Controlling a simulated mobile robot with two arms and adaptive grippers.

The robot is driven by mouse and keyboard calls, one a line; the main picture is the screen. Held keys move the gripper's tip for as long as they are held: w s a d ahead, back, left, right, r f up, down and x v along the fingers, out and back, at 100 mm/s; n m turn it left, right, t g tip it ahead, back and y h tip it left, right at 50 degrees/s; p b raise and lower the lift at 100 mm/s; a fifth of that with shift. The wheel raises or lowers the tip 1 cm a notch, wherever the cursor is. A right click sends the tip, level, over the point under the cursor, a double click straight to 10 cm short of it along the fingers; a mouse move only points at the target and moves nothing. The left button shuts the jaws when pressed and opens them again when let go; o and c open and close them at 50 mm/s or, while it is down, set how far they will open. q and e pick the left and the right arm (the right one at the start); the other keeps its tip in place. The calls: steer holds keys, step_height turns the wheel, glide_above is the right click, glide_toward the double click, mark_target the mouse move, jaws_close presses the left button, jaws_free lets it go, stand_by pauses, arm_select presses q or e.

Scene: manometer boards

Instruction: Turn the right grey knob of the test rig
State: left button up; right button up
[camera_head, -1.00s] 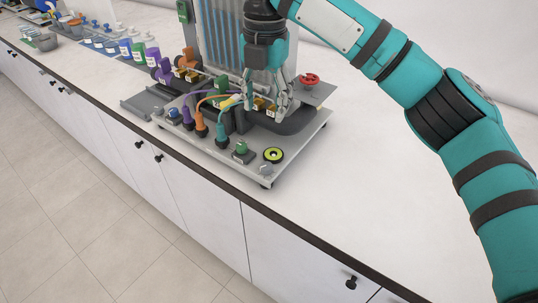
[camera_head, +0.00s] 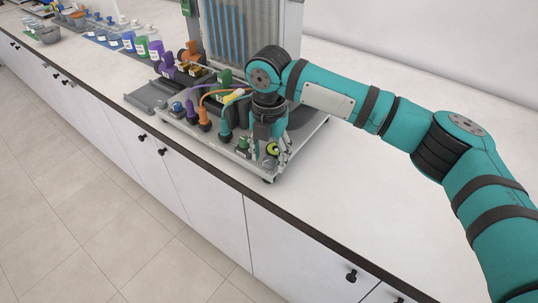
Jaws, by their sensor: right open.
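The test rig (camera_head: 232,154) is a grey plate on the white counter, with a manometer board (camera_head: 240,35) of blue tubes behind it. The right grey knob (camera_head: 268,162) is at the plate's front right corner, partly hidden by my fingers. My right gripper (camera_head: 268,158) points down over that corner, open, its fingers around or just above the knob; I cannot tell whether they touch it. A yellow-green ring dial (camera_head: 273,148) shows partly behind the fingers. My left gripper is not in view.
A green knob (camera_head: 243,144) and upright orange (camera_head: 204,118) and teal connectors (camera_head: 225,125) with cables stand left of my gripper. The counter (camera_head: 370,190) right of the rig is clear.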

steer(key=shift+f, duration=0.55)
jaws_close()
steer(key=shift+r+m+p, duration=0.2)
steer(key=shift+m+p, duration=0.1)
steer(key=shift+p, duration=0.35)
steer(key=m+p, duration=0.5)
steer(key=p, duration=0.2)
steer(key=shift+r, duration=0.15)
steer(key=shift+f+m+p, duration=0.25)
steer(key=shift+m+p, duration=1.35)
steer(key=shift+p, duration=0.15)
